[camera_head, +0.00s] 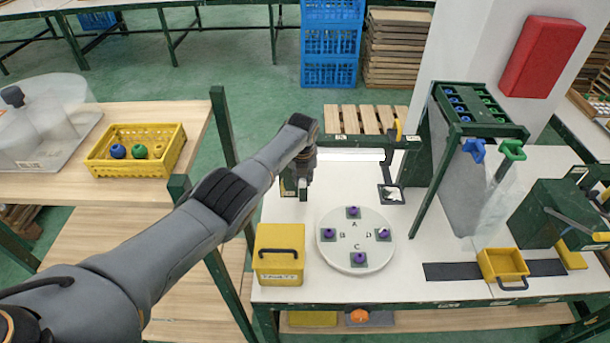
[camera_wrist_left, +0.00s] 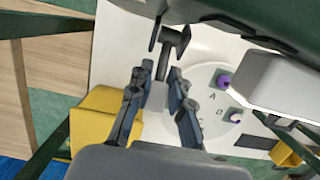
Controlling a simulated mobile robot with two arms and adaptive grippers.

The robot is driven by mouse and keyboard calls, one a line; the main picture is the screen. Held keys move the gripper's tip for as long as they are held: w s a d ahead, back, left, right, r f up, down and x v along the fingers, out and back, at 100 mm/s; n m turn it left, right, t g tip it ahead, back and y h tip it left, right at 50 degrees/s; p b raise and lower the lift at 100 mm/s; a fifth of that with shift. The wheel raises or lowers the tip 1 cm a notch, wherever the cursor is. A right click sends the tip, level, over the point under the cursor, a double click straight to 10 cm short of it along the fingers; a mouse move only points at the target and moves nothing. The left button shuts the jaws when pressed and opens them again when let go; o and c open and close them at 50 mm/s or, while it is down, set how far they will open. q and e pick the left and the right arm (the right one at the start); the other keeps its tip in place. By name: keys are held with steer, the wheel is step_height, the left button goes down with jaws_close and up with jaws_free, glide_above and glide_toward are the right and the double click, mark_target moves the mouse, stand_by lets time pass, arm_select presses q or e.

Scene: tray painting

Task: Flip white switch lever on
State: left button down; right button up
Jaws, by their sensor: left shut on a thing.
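My left gripper (camera_head: 300,188) reaches in from the left and points down at the back left of the white table. I cannot tell whether this piece is the switch lever. The switch body is not clear and may be hidden by the gripper. My right gripper is not in view.
A round white turntable (camera_head: 340,262) with several purple pieces stands right of the gripper. A yellow box (camera_head: 280,270) with a handle is in front of it. A white bar (camera_head: 350,156) hangs behind the turntable. A yellow tray (camera_head: 503,265) sits at the right.

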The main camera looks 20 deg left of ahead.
mark_target(303, 180)
arm_select(q)
steer(key=c, duration=1.3)
jaws_free()
steer(key=shift+o, duration=0.5)
steer(key=shift+r, duration=0.6)
steer(key=shift+v, duration=3.15)
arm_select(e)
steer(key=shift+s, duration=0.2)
arm_select(q)
steer(key=shift+s+d+f, duration=0.1)
steer(key=shift+d+f, duration=0.05)
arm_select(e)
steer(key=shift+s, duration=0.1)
